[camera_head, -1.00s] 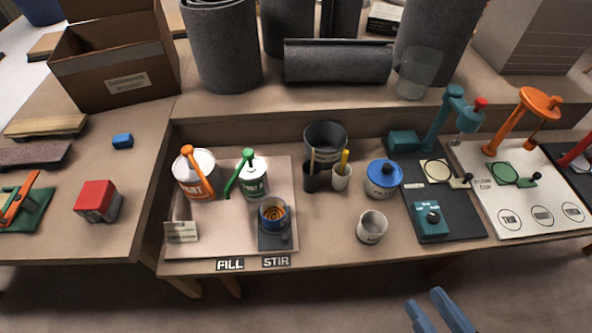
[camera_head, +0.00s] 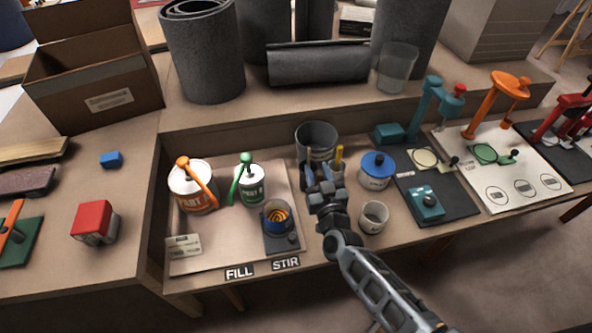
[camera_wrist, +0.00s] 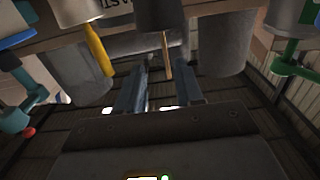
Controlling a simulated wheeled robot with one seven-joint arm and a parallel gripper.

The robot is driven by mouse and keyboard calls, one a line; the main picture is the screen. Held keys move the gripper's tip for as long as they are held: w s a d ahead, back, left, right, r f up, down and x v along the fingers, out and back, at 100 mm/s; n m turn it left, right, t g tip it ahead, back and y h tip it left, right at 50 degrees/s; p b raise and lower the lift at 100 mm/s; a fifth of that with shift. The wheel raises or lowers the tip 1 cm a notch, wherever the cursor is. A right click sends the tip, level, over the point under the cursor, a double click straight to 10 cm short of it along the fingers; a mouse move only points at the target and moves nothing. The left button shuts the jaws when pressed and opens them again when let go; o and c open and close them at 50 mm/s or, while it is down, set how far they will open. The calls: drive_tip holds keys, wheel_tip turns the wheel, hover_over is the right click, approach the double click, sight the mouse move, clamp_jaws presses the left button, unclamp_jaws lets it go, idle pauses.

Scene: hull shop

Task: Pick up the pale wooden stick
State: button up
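The pale wooden stick (camera_head: 308,154) stands in a dark cup, with only its upper part showing in the head view. In the upside-down wrist view, the stick (camera_wrist: 167,54) sticks out of the dark cup (camera_wrist: 160,16), lined up with the gap between my fingers. My gripper (camera_head: 318,173) is at the cups in the head view and hides most of the dark cup. In the wrist view my gripper (camera_wrist: 161,92) is open, one finger on each side of the stick's line. I cannot tell whether the stick's end is between the fingertips; no contact shows.
A yellow-handled tool (camera_head: 339,157) stands in a pale cup beside the stick; the tool also shows in the wrist view (camera_wrist: 97,48). A dark bucket (camera_head: 316,137) stands behind. A blue-lidded tin (camera_head: 376,172) and grey cup (camera_head: 374,217) are right; a green-handled can (camera_head: 251,185) is left.

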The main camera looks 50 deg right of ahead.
sight(309, 161)
drive_tip(key=x, duration=0.6)
drive_tip(key=shift+w+a+f, duration=0.15)
drive_tip(key=shift+w+f, duration=0.1)
drive_tip(key=shift+w, duration=0.3)
drive_tip(key=shift+w+d, duration=0.35)
drive_tip(key=shift+w, duration=0.1)
drive_tip(key=shift+c, duration=0.3)
clamp_jaws()
